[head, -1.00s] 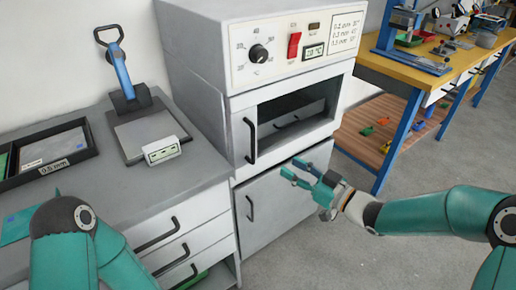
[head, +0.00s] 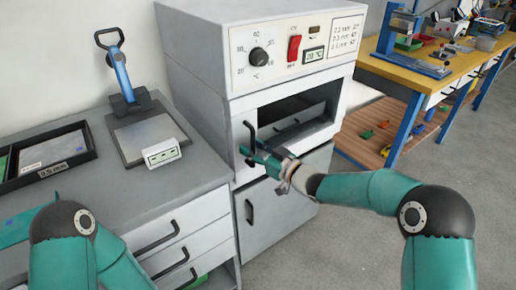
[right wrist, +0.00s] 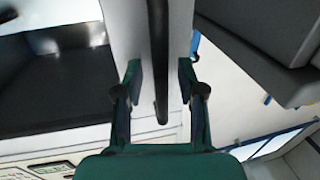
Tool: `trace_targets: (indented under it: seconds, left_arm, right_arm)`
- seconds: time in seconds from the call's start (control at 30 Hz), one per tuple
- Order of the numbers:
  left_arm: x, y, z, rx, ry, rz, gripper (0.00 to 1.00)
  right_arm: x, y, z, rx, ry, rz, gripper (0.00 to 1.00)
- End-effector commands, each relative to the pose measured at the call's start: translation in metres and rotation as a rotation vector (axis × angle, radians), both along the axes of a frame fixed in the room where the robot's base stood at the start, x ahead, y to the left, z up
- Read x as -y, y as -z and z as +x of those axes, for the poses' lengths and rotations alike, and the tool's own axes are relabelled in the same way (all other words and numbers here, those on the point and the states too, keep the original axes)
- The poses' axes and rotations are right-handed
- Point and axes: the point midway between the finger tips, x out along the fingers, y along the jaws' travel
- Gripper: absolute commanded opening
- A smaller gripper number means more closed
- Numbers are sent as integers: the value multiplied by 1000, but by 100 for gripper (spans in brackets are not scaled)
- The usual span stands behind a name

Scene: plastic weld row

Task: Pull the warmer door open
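The black vertical door handle (head: 250,133) is on the door's left side. My right gripper (head: 248,156) is at the handle's lower part in the head view. In the right wrist view my right gripper (right wrist: 160,82) is open, its fingers on either side of the handle (right wrist: 158,50). Contact cannot be made out. My left gripper is not in view; only the left arm shows.
A cabinet door (head: 285,200) with its own black handle (head: 249,212) is below the warmer. A blue-handled press (head: 122,75) and a dark tray (head: 85,145) sit on the grey bench at left. A yellow workbench (head: 420,70) is at right; floor in front is clear.

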Motion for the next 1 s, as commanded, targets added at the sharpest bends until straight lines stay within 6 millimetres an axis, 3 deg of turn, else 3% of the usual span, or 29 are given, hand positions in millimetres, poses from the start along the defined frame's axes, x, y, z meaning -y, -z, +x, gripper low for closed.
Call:
trace_targets:
  seconds: [0.17,0.4,0.67,0.7,0.8,1.0]
  left_arm:
    - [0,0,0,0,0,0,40]
    - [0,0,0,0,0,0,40]
    - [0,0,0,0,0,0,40]
    - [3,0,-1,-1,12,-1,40]
    - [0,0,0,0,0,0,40]
    - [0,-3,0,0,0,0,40]
  right_arm:
    - [0,0,0,0,0,0,38]
    - [1,0,0,-1,1,-1,0]
    - [2,0,0,0,3,0,0]
    - [26,0,1,0,13,-1,0]
    - [13,0,0,-1,9,0,0]
    - [23,-2,-10,-1,-13,1,0]
